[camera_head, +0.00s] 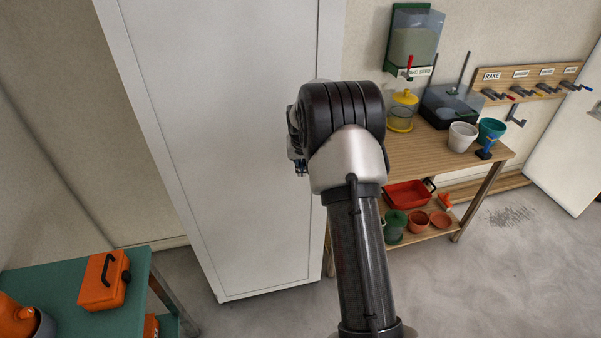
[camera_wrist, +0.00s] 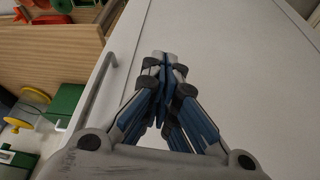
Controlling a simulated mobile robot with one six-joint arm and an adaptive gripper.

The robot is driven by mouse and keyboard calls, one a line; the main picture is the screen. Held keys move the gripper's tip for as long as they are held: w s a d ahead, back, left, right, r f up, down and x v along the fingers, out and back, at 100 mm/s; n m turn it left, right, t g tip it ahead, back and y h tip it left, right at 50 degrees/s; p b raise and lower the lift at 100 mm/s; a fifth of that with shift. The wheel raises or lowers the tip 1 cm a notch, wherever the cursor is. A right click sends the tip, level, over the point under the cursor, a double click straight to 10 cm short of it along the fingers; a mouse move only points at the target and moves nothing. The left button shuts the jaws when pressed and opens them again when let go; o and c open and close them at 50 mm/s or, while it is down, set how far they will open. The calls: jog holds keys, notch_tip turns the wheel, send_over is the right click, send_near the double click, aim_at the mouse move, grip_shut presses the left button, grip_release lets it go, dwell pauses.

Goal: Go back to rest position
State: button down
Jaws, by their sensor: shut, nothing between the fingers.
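My gripper (camera_wrist: 163,62) shows in the wrist view with its two blue and grey fingers brought together at the tips. Nothing is between the fingers. The fingers point toward a white cabinet (camera_wrist: 225,75) behind them, and I cannot tell how far apart they are. In the head view my arm rises from the bottom, right of the middle, in front of the white cabinet (camera_head: 215,130). The gripper is mostly hidden there behind my arm's round black and silver joint.
A wooden workbench (camera_head: 440,155) with pots, a yellow-based container (camera_head: 402,112) and a red tray (camera_head: 408,193) stands right of the arm. A green table (camera_head: 60,290) with an orange toolbox (camera_head: 104,281) stands at the lower left. Grey floor (camera_head: 500,270) is clear at the lower right.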

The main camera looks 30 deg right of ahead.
jog(key=v, duration=0.3)
jog(key=shift+s+d+r, duration=0.1)
jog(key=shift+s+r, duration=0.1)
jog(key=shift+s, duration=0.05)
jog(key=s+a+r+n+y+b, duration=0.1)
jog(key=s+a+r+n+b, duration=0.2)
jog(key=s+a+r, duration=1.4)
jog(key=s+a+f+n+b, duration=0.1)
jog(key=s+a, duration=0.4)
jog(key=s, duration=0.5)
jog(key=s+a+f+n+t+y, duration=0.1)
jog(key=s+a+f+n, duration=0.1)
jog(key=s+a, duration=0.4)
jog(key=s+f, duration=0.1)
jog(key=s, duration=0.3)
jog(key=shift+a+f+b, duration=0.2)
jog(key=shift+f+b, duration=0.15)
